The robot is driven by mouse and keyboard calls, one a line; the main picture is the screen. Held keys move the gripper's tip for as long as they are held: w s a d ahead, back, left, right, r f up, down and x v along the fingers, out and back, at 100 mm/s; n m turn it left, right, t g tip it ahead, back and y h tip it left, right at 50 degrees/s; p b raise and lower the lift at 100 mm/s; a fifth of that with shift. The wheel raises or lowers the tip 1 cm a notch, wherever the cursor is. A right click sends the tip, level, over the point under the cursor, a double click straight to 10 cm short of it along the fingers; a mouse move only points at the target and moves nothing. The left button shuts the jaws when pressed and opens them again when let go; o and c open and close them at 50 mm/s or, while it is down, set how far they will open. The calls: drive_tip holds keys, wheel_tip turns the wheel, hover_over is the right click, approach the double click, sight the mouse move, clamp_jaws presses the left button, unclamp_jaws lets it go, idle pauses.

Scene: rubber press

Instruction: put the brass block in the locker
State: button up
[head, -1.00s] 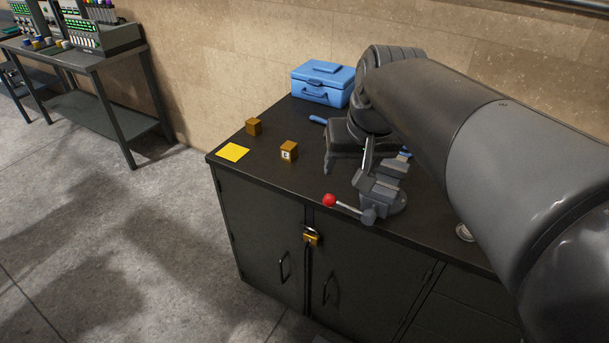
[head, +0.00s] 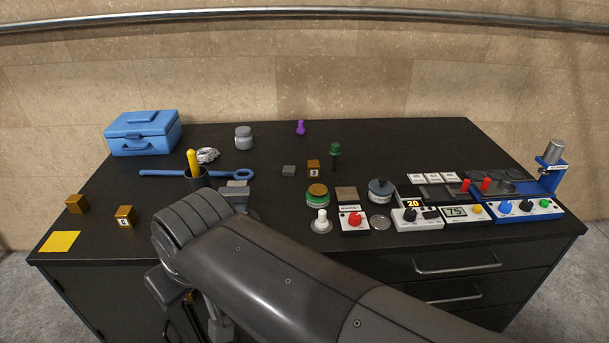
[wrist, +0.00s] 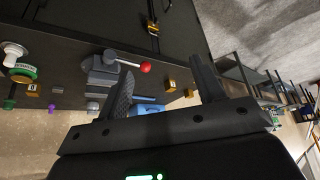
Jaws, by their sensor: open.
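Brass-coloured cubes sit on the dark counter. A plain one (head: 77,203) is at the left end, a labelled one (head: 124,216) is just right of it, and another labelled one (head: 314,168) is near the middle. I cannot tell which is the task's block. The left two show small in the wrist view, as a near cube (wrist: 171,85) and a far cube (wrist: 188,93). A padlock (wrist: 153,25) hangs at the dark cabinet doors (wrist: 115,25) under the counter, likely the locker. My gripper (wrist: 162,70) is open and empty, apart from the cubes; my arm partly hides it in the head view.
A vise with a red-knobbed lever (wrist: 145,67) stands at the counter's front. Control boxes (head: 418,218) crowd the right.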

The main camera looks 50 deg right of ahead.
drive_tip(key=w+d+n+t+h, duration=0.1)
drive_tip(key=w+d+n, duration=0.2)
drive_tip(key=w+d, duration=0.65)
drive_tip(key=n+t+h, duration=0.3)
drive_tip(key=n+h, duration=0.5)
drive_tip(key=n, duration=1.5)
approach(313, 161)
drive_tip(key=shift+w+f, duration=0.15)
drive_tip(key=shift+w, duration=0.35)
drive_tip(key=shift+d+f+n, duration=0.25)
drive_tip(key=shift+d+n, duration=0.2)
drive_tip(key=shift+n, duration=0.05)
drive_tip(key=x, duration=1)
drive_tip(key=shift+w+d+f, duration=0.1)
drive_tip(key=shift+d, duration=0.15)
drive_tip(key=shift+h, duration=0.3)
drive_tip(key=shift+c, duration=0.3)
clamp_jaws()
